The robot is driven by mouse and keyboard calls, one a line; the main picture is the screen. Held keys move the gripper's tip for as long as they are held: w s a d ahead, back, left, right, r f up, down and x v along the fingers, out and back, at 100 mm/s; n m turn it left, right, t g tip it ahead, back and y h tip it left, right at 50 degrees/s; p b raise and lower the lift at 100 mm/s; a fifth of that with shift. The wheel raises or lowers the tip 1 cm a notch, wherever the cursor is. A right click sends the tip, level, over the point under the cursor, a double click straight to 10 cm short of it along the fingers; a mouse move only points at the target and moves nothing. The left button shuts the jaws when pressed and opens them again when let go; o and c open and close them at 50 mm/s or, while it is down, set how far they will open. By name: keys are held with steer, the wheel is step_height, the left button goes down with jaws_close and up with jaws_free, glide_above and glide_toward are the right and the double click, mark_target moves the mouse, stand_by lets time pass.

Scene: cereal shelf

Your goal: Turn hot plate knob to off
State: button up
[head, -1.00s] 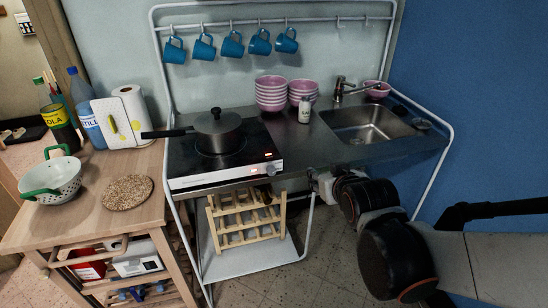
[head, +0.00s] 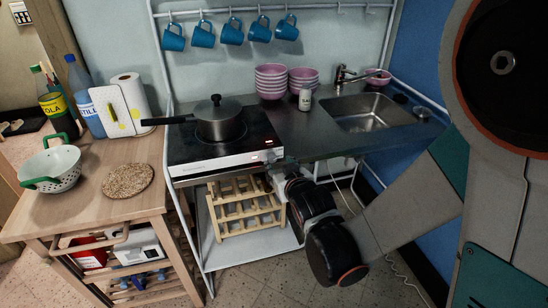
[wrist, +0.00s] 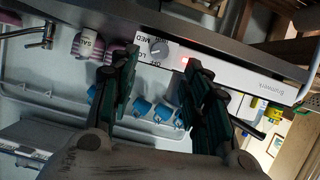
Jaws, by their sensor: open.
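The black hot plate (head: 185,148) with a white front stands on the counter, and a lidded dark pot (head: 219,122) sits on it. The wrist view shows the hot plate's white front (wrist: 235,78) upside down, with the grey knob (wrist: 158,47) beside the labels OFF, LO and MED. A red light (wrist: 187,61) glows near the knob. My gripper (wrist: 162,68) is open, its two dark fingers either side of the knob in the picture; I cannot tell whether they touch it. In the head view my gripper (head: 275,177) is at the front's right end and the knob is not discernible.
A sink (head: 368,116), pink bowls (head: 271,82) and a salt shaker (head: 305,99) are right of the hot plate. A wooden rack (head: 245,210) stands below it. The pot handle (head: 168,121) points left. A wooden cart (head: 85,205) stands at the left.

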mark_target(273, 160)
steer(key=b+x, duration=0.2)
steer(key=x, duration=0.5)
steer(key=shift+w+a+f, duration=0.1)
steer(key=shift+w+f, duration=0.05)
steer(key=shift+w, duration=0.15)
jaws_close()
